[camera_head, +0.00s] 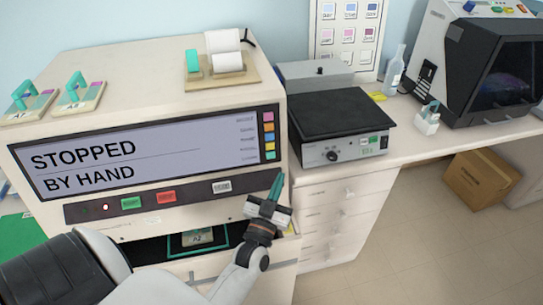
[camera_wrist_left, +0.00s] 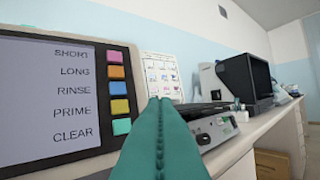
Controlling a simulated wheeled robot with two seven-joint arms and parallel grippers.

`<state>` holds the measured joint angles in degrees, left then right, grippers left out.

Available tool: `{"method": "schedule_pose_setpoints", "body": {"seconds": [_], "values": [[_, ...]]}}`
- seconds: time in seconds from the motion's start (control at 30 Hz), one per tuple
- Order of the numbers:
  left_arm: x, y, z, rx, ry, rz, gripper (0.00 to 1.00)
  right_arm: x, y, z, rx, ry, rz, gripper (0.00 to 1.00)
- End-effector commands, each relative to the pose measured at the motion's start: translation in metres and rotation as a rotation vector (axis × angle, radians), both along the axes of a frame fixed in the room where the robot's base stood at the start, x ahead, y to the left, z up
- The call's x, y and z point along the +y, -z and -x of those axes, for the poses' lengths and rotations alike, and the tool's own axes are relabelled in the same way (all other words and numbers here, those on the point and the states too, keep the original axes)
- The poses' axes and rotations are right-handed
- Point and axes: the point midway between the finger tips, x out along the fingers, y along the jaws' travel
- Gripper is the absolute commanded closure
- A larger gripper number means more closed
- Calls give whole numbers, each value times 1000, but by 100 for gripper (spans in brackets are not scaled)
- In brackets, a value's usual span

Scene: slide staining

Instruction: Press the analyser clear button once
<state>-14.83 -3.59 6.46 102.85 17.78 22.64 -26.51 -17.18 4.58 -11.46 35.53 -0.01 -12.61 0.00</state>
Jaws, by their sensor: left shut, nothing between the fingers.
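The analyser (camera_head: 150,70) is a large cream cabinet whose screen (camera_head: 140,155) reads "STOPPED BY HAND". A column of coloured buttons runs down the screen's right edge. The lowest, teal button, labelled CLEAR (camera_wrist_left: 121,126), shows in the wrist view; it also shows in the head view (camera_head: 270,155). My left gripper (camera_head: 277,178) is shut and empty, its teal fingers pointing up just below and right of that button. In the wrist view the fingers (camera_wrist_left: 160,110) rise right of the button column. Contact with the button cannot be told. My right gripper is not in view.
Above CLEAR are the yellow PRIME (camera_wrist_left: 120,107), blue RINSE (camera_wrist_left: 118,88), orange LONG (camera_wrist_left: 116,72) and pink SHORT (camera_wrist_left: 115,57) buttons. Green (camera_head: 131,203), red (camera_head: 166,197) and white (camera_head: 221,187) buttons line the lower panel. A black-topped hotplate (camera_head: 345,115) stands close on the right.

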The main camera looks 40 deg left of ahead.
Motion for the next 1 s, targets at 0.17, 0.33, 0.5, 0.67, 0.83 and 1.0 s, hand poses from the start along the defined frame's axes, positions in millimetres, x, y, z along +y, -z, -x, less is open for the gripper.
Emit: {"method": "schedule_pose_setpoints", "body": {"seconds": [0.17, 0.33, 0.5, 0.67, 0.83, 1.0], "values": [[17, 7, -14, -2, 0, -3, 100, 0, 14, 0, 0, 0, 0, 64], [35, 13, -30, -2, -1, -4, 100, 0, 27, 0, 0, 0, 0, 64], [50, 16, -43, 0, 1, -1, 100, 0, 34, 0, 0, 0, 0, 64], [59, 17, -50, 0, 0, -1, 100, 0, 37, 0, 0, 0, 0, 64], [62, 17, -52, 0, 0, 0, 100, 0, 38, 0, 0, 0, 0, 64], [61, 17, -52, 0, 0, 0, 100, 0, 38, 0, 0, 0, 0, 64]]}}
